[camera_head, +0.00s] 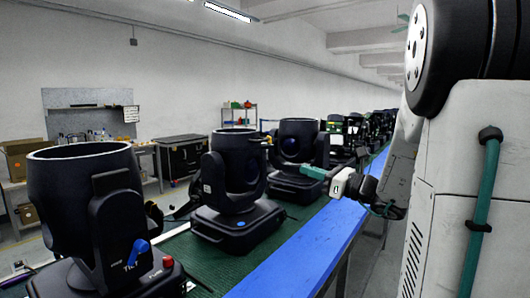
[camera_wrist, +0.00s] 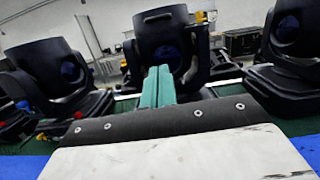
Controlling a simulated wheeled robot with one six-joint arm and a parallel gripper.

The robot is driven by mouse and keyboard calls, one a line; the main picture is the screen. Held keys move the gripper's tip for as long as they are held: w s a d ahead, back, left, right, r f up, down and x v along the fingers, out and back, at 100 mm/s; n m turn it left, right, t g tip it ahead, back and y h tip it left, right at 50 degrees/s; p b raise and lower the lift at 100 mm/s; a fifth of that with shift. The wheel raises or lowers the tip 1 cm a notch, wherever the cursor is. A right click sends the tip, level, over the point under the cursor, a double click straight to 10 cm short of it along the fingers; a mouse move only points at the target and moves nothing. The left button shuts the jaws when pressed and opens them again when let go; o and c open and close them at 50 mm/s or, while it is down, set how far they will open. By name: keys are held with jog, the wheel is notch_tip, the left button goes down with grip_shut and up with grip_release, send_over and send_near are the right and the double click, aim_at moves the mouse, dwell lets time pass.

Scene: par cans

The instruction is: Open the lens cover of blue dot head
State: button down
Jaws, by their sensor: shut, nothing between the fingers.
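Several black moving-head lights stand in a row. The nearest head (camera_head: 85,205) has a blue knob (camera_head: 138,250) and a red knob on its base; it appears at left in the wrist view (camera_wrist: 50,75). My gripper (camera_head: 306,169), with green fingers, is shut, empty, apart from the second head.
The heads stand on a green mat (camera_head: 280,222) on a long table with a blue edge (camera_head: 305,255). A third head (camera_head: 297,145) stands just behind my gripper in the head view, with more beyond. A black case (camera_head: 182,156) and cardboard boxes stand by the wall.

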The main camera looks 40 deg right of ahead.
jog(key=w+a+r, duration=0.2)
jog(key=w, duration=0.3)
jog(key=w+a+r, duration=0.2)
jog(key=w+r, duration=0.1)
jog(key=w, duration=0.3)
jog(key=shift+w, duration=0.15)
jog(key=shift+d+r, duration=0.15)
